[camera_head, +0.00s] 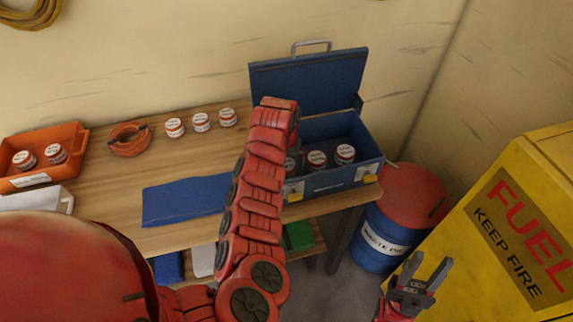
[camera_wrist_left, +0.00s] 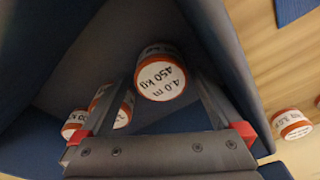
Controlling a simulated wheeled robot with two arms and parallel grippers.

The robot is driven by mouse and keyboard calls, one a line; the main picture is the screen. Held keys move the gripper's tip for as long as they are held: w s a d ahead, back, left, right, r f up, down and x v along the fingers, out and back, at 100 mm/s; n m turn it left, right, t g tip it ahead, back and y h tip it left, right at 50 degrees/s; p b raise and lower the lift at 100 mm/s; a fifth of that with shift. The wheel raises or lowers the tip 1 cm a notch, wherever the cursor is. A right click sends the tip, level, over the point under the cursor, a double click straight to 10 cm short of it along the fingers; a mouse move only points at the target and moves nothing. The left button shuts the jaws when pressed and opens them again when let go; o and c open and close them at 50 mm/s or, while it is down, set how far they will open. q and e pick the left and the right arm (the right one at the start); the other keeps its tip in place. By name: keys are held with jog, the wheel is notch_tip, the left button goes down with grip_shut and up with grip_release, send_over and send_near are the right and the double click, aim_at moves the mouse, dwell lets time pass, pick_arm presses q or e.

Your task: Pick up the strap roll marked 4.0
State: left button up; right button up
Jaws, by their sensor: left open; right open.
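The strap roll marked 4.0 m, 450 kg (camera_wrist_left: 162,78) has a white label and an orange-brown rim. In the left wrist view it stands inside the blue toolbox (camera_head: 335,180). My left gripper (camera_wrist_left: 165,90) is open above it, with the roll showing between its two fingers; I cannot tell whether they touch it. In the head view my left arm hides most of that gripper and the roll. My right gripper (camera_head: 428,264) is open and empty at the lower right, in front of the yellow fuel cabinet.
Two other rolls (camera_head: 316,160) (camera_head: 345,153) stand close by in the toolbox. Its raised lid (camera_head: 310,82) is behind. Three rolls (camera_head: 200,122) stand along the back of the bench. An orange tray (camera_head: 70,136) holds two more. A waste drum (camera_head: 385,240) stands right of the bench.

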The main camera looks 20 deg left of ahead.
pick_arm(q)
jog(key=shift+w+f, duration=0.2)
jog(key=shift+f, duration=0.85)
jog(key=c, duration=1.4)
jog(key=shift+r, duration=0.15)
